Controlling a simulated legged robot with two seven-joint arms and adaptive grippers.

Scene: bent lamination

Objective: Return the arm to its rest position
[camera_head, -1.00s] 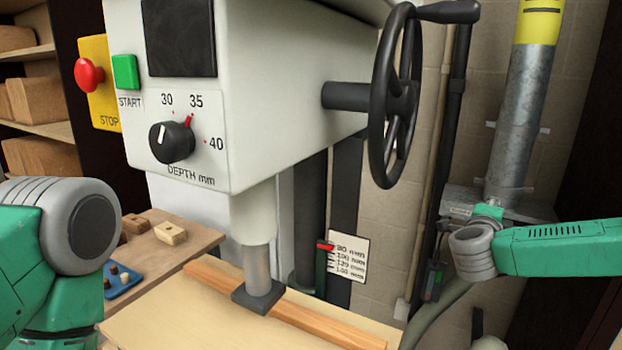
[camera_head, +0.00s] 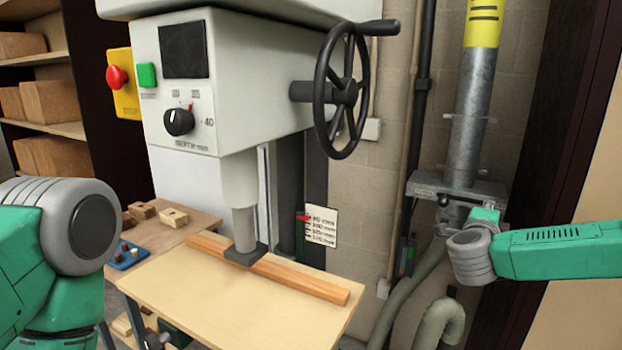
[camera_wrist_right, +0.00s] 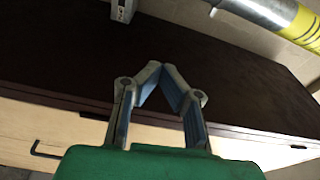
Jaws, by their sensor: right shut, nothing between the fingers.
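My right arm (camera_head: 560,250) comes in from the right in the head view, in front of the wall and grey duct, clear of the machine. Its far end overlaps the duct's lower fitting, so its fingers are hard to make out there. In the right wrist view my right gripper (camera_wrist_right: 161,71) is shut, with its fingertips together and nothing between them. Behind it is a dark brown surface. My left arm (camera_head: 60,240) fills the lower left of the head view; I cannot make out its gripper.
The white machine (camera_head: 245,100) with its handwheel (camera_head: 342,90) stands over a pale table (camera_head: 220,300). A wood strip (camera_head: 310,283) lies under its press foot. A blue tray (camera_head: 128,258) sits at left. A duct (camera_head: 470,110) and hoses are behind my right arm.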

